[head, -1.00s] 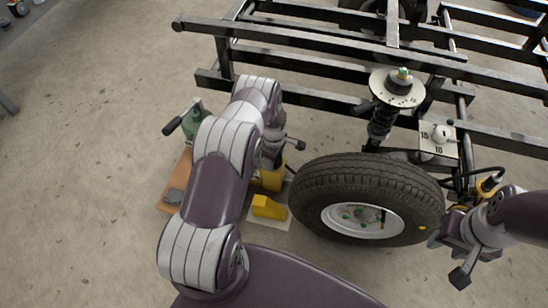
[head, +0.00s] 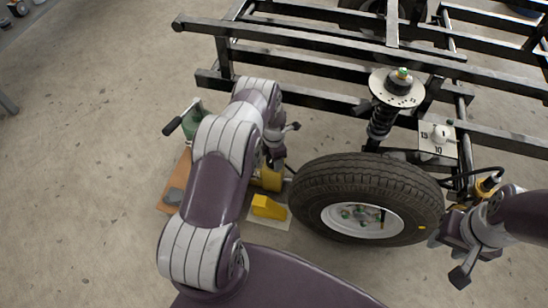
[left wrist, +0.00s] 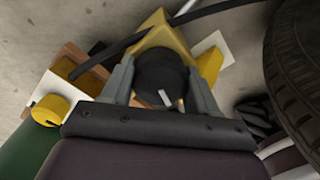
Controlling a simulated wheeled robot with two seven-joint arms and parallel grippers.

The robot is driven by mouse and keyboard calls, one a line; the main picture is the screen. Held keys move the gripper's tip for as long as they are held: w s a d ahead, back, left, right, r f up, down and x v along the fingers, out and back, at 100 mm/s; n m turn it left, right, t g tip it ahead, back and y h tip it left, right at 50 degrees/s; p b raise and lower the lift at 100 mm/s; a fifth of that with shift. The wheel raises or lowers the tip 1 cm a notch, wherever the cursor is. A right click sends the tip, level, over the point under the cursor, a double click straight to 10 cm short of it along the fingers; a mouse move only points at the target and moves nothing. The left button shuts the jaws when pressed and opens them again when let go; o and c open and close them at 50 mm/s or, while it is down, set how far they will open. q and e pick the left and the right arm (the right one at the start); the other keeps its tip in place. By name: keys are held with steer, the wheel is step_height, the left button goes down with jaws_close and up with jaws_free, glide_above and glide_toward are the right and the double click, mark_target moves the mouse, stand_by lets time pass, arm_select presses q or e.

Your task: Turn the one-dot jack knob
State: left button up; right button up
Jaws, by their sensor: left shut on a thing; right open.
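The yellow jack (head: 271,180) stands on the floor left of the wheel in the head view. In the left wrist view its yellow body (left wrist: 158,38) lies behind a round black knob (left wrist: 160,72) with a white pointer mark. My left gripper (left wrist: 158,88) is shut on this knob, one finger on each side. In the head view my left arm hides most of the left gripper (head: 274,152) and the knob. I cannot make out any dot on the jack. My right gripper (head: 448,258) is open and empty, at the lower right of the wheel.
The black tyre (head: 325,180) stands close right of the jack. A dial plate (head: 437,138), another yellow jack (head: 486,187), a yellow wedge (head: 267,208) and a green object (head: 194,116) are near.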

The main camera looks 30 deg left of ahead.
arm_select(q)
steer(key=shift+n, duration=1.6)
steer(key=o, duration=1)
steer(key=shift+o, duration=0.2)
step_height(320, 180, up, 13)
steer(key=p, duration=0.6)
steer(key=shift+f+p, duration=0.15)
steer(key=shift+p, duration=0.2)
